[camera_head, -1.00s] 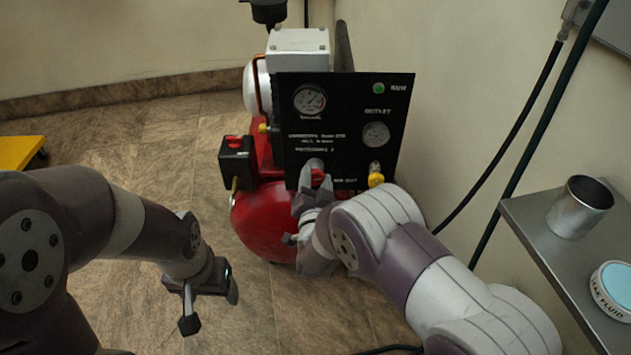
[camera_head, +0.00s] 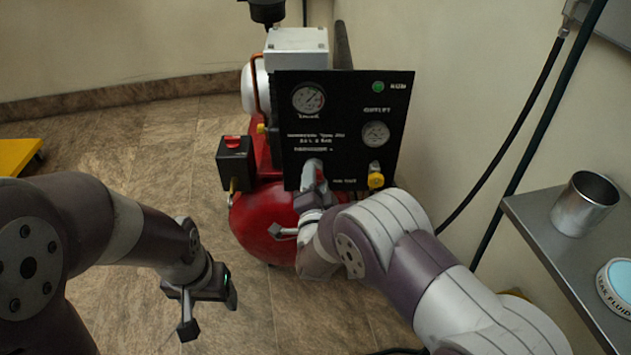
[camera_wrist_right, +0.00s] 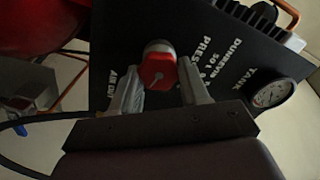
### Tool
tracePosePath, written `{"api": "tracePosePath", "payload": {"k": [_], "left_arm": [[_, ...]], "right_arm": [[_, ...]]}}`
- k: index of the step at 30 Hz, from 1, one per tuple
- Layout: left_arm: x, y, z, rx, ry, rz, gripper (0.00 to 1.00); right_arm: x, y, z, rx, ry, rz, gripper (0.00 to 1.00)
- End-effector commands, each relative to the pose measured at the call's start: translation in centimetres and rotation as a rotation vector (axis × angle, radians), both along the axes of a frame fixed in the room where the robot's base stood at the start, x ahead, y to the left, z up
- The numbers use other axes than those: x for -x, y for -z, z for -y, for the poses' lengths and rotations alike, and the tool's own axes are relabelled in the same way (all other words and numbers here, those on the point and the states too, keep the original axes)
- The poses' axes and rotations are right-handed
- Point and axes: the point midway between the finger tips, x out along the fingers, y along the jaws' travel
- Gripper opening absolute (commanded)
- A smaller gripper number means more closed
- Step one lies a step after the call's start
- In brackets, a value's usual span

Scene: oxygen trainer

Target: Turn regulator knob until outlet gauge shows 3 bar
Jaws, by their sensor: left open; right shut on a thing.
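The black regulator panel (camera_head: 340,110) stands in front of the red compressor. The outlet gauge (camera_head: 376,134) is at its right; its needle is too small to read. The tank gauge (camera_head: 308,98) is at its upper left and also shows in the right wrist view (camera_wrist_right: 272,93). My right gripper (camera_head: 311,180) is at the panel's lower left, shut on the red regulator knob (camera_wrist_right: 157,72), which sits between its fingers in the right wrist view. In the head view the gripper hides the knob. My left gripper (camera_head: 208,312) is open and empty above the floor.
The red tank (camera_head: 262,222) is below the panel. A black box with a red switch (camera_head: 235,160) is left of it. A yellow fitting (camera_head: 376,178) is at the panel's lower right. A metal table (camera_head: 550,240) at right holds a steel cup (camera_head: 584,204) and a round tin (camera_head: 616,288).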

Motion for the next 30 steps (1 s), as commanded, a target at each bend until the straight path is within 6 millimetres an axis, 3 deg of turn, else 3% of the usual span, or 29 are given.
{"api": "tracePosePath", "payload": {"k": [9, 10, 12, 23, 30], "left_arm": [[0.0, 0.0, 0.0, 0.000, 0.000, 0.000, 0.71], [0.0, 0.0, 0.0, 0.000, 0.000, 0.000, 0.71], [0.0, 0.0, 0.0, 0.000, 0.000, 0.000, 0.71], [0.0, -0.5, 0.0, 0.000, 0.000, 0.000, 0.71], [0.0, -2.9, 0.0, 0.000, 0.000, 0.000, 0.71]], "right_arm": [[0.1, 0.2, 0.0, 0.001, -0.001, -0.004, 0.15], [0.1, 0.2, 0.0, 0.001, -0.001, -0.004, 0.52], [0.1, 0.2, 0.0, 0.001, 0.000, -0.004, 0.71], [0.8, -0.1, -0.1, 0.001, -0.002, -0.003, 0.71], [7.0, -0.4, -0.1, 0.003, -0.005, -0.005, 0.71]]}}
